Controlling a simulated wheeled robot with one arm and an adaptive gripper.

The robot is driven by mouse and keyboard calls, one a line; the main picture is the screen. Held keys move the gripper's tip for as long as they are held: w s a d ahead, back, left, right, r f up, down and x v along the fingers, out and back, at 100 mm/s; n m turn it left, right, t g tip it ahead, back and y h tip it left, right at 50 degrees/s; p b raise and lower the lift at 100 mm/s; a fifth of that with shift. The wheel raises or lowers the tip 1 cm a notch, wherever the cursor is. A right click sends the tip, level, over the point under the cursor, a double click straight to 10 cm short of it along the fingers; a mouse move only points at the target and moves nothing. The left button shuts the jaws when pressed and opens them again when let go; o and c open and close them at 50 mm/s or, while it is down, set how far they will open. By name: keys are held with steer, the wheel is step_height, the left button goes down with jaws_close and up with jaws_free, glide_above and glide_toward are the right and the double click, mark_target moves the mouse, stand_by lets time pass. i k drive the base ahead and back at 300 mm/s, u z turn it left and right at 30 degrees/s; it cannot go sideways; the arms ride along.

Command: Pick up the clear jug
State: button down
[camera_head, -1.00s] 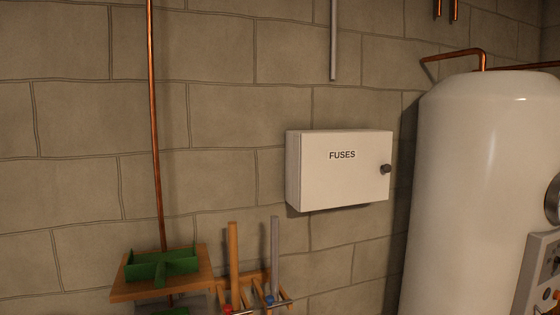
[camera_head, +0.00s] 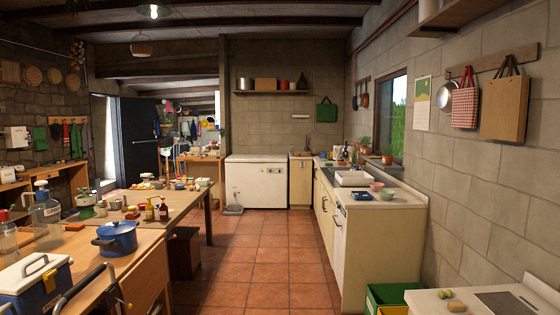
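A clear, bluish jug-like vessel (camera_head: 45,212) with a pale label and a light top stands upright on the long wooden table at the left. Beside it, at the left edge, is a clear container with a red cap (camera_head: 4,238), partly cut off by the frame. I cannot tell for sure which of the two is the clear jug.
The wooden table (camera_head: 146,231) also holds a blue pot (camera_head: 116,240) and several small bottles and bowls. A cool box (camera_head: 36,283) is in the near left corner. A tiled floor aisle (camera_head: 262,262) runs clear between the table and the right-hand counter (camera_head: 388,208).

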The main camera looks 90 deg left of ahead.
mark_target(342, 156)
steer(key=u, duration=2.95)
steer(key=i, duration=1.6)
steer(key=u, duration=0.3)
steer(key=i, duration=1.75)
steer(key=u, duration=0.2)
steer(key=i, duration=3.6)
steer(key=z, duration=0.15)
